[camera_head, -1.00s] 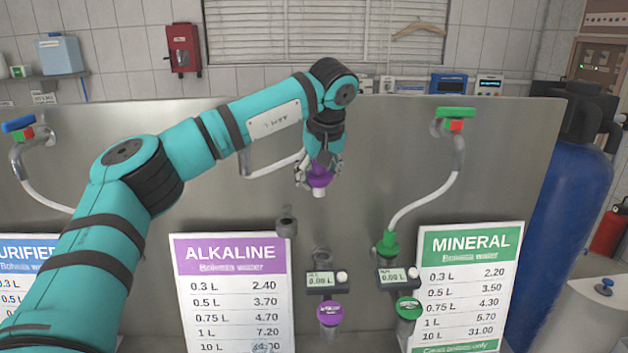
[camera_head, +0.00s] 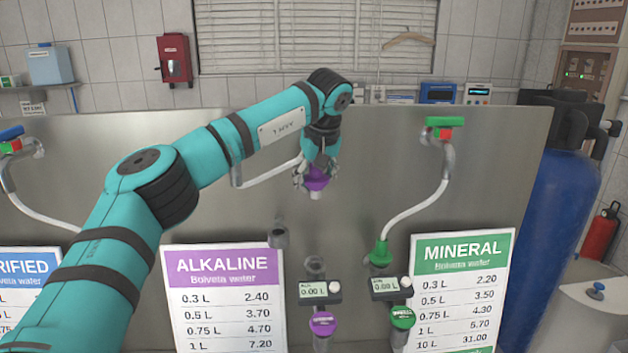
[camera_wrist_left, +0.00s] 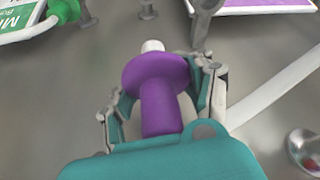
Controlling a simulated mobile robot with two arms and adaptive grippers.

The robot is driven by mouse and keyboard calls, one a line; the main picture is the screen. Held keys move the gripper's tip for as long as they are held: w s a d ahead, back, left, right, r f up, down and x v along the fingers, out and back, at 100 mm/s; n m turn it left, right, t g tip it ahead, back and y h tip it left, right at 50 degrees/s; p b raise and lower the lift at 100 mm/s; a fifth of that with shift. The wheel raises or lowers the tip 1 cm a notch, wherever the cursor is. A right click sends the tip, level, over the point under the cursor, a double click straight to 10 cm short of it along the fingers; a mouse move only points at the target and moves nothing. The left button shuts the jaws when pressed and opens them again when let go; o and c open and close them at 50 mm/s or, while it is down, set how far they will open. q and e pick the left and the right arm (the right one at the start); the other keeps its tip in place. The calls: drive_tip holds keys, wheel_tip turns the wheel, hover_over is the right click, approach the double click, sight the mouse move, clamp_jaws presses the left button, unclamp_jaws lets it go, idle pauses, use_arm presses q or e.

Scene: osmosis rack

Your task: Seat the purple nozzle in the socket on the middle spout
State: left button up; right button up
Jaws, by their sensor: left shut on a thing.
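My left gripper (camera_head: 315,177) is shut on the purple nozzle (camera_head: 316,183), its white tip pointing down. In the left wrist view the nozzle (camera_wrist_left: 160,95) sits between the two fingers, its wide flange and white tip beyond them. The nozzle is in the air in front of the steel panel, above the fittings. A grey open fitting (camera_head: 279,235), which looks like the middle spout's socket, stands lower left of the nozzle and apart from it. Another grey fitting (camera_head: 314,265) is below the nozzle, over a meter. My right gripper is not in view.
The steel panel (camera_head: 380,140) is close behind. A green nozzle (camera_head: 380,252) with a white hose sits at right. The ALKALINE sign (camera_head: 222,300) and MINERAL sign (camera_head: 466,275) stand in front. A blue tank (camera_head: 560,220) is far right.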

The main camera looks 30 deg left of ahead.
use_arm(q)
drive_tip(key=b, duration=0.7)
hover_over(313, 262)
drive_tip(key=shift+s+d+f, duration=0.1)
drive_tip(key=shift+d+f, duration=0.05)
drive_tip(key=shift+f, duration=4.15)
drive_tip(key=shift+s+d+f, duration=0.1)
drive_tip(key=shift+f, duration=4.15)
drive_tip(key=shift+f, duration=0.35)
drive_tip(key=shift+f, duration=0.1)
drive_tip(key=shift+f+b, duration=0.6)
drive_tip(key=shift+f, duration=0.45)
drive_tip(key=shift+s+f, duration=0.1)
drive_tip(key=shift+f, duration=0.35)
